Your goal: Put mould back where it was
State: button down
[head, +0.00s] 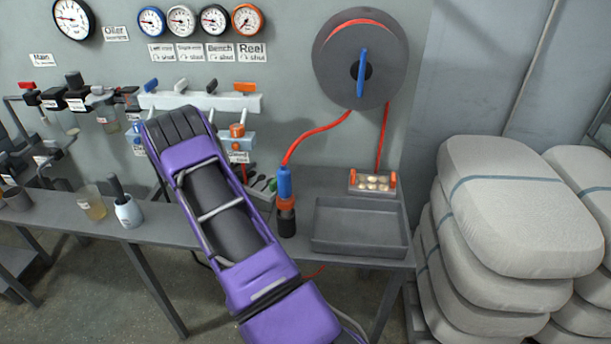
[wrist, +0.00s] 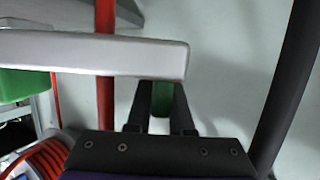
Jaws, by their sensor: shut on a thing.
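My gripper (wrist: 161,90) shows in the wrist view, its two dark fingers shut on a narrow green piece (wrist: 162,100). Only part of that piece shows, and I cannot tell whether it is the mould. A pale bar (wrist: 90,53) crosses the view by the fingertips; I cannot tell whether they touch. In the head view my purple arm hides the gripper and what it holds.
A grey tray (head: 360,246) and a small orange-handled holder (head: 352,186) with several pale round pieces stand on the bench right of my arm. A blue-and-orange tool (head: 286,190) stands between. A hose reel (head: 335,62) hangs above. Stacked sacks (head: 520,210) block the right.

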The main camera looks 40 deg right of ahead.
jog(key=s+d, duration=0.1)
jog(key=d, duration=0.3)
jog(key=s+d, duration=0.2)
jog(key=d, duration=0.2)
jog(key=s+d, duration=0.2)
jog(key=d, duration=0.2)
jog(key=shift+d+r+b, duration=0.15)
jog(key=shift+d+b, duration=0.15)
jog(key=shift+b, duration=0.05)
jog(key=d, duration=0.1)
jog(key=s+d, duration=0.1)
jog(key=d+f, duration=0.1)
jog(key=shift+s+d, duration=0.25)
jog(key=shift+d, duration=0.05)
jog(key=shift+f, duration=0.25)
jog(key=shift+f+b, duration=0.1)
jog(key=shift+b, duration=0.2)
jog(key=shift+a+f+b, duration=0.1)
jog(key=shift+f+b, duration=0.35)
jog(key=shift+f, duration=0.05)
jog(key=c, duration=0.8)
grip_release()
jog(key=shift+f, duration=0.15)
